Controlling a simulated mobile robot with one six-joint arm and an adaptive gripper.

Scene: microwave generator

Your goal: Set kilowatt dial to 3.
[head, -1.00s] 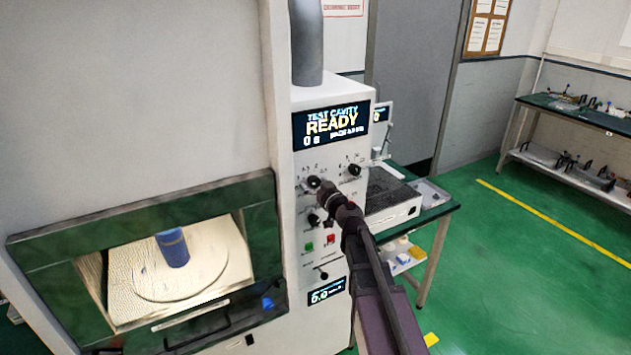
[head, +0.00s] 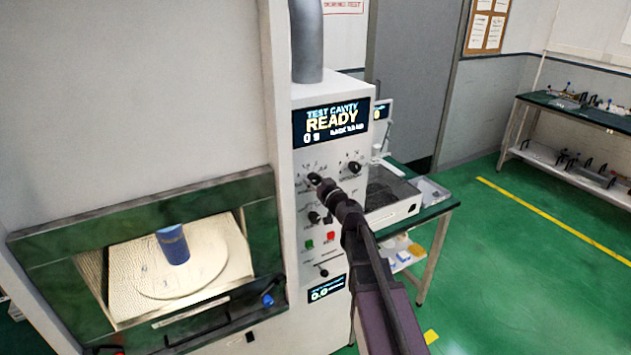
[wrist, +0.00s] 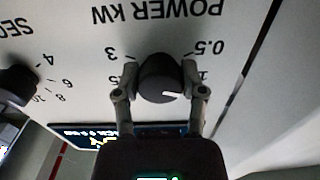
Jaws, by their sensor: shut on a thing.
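The kilowatt dial is a dark round knob (wrist: 157,76) under the upside-down label POWER KW in the wrist view. Its white pointer points right and slightly down in that view, toward the side with 0.5 and 1, away from the 3. My gripper (wrist: 160,66) has one finger on each side of the knob and is shut on it. The fingers partly hide the scale marks. In the head view the dial (head: 314,179) is at the upper left of the control panel, with my gripper (head: 324,186) against it from the right.
The SEC dial (wrist: 18,84) is beside it; in the head view it is the upper right knob (head: 354,168). Another knob (head: 314,217), a green button (head: 309,244) and a red button (head: 330,236) lie below. The screen (head: 331,122) reads READY. A blue cylinder (head: 173,246) stands in the cavity.

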